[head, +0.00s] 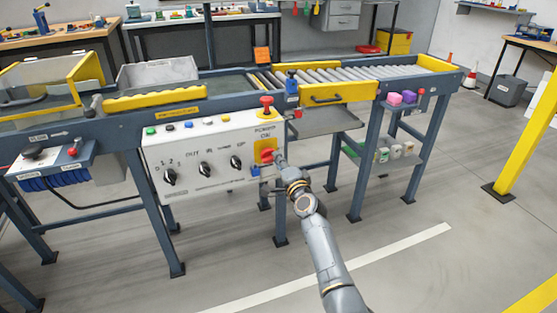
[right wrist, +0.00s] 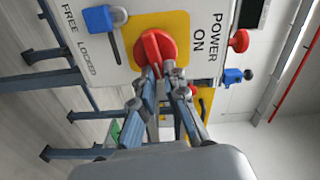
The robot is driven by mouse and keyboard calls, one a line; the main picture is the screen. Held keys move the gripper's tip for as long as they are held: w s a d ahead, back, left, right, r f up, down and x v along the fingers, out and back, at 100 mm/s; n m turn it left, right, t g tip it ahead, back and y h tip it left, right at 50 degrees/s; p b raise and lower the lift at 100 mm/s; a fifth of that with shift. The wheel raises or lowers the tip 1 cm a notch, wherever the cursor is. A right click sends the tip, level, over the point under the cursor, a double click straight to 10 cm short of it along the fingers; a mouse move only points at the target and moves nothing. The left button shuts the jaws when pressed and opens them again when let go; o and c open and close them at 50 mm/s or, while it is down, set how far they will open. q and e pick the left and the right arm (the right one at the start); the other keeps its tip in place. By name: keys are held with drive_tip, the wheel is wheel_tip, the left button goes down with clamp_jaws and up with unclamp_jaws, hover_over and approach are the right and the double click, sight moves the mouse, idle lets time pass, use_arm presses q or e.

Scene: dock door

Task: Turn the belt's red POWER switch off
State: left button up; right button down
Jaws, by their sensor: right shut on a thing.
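The red POWER switch (head: 266,153) sits on a yellow plate (head: 258,147) at the right end of the white control panel (head: 205,183). In the right wrist view the red switch (right wrist: 154,46) shows its raised handle on the yellow plate (right wrist: 183,24), beside the words POWER and ON. My right gripper (head: 278,158) reaches the switch from the front right. In the right wrist view its fingertips (right wrist: 157,72) are shut on the switch's handle. The fingers hide the handle's lower end. My left gripper is out of view.
A blue padlock-like piece (right wrist: 101,19) sits beside the plate, near the words FREE and LOCKED. A red mushroom button (head: 267,102) stands above the panel's right end. Black knobs (head: 205,169) line the panel. The roller conveyor (head: 345,74) runs behind. Floor in front is clear.

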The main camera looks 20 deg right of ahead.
drive_tip(key=shift+f+m, duration=0.2)
drive_tip(key=shift+m, duration=0.9)
drive_tip(key=c, duration=1.4)
unclamp_jaws()
drive_tip(key=s, duration=1.2)
drive_tip(key=shift+d, duration=0.25)
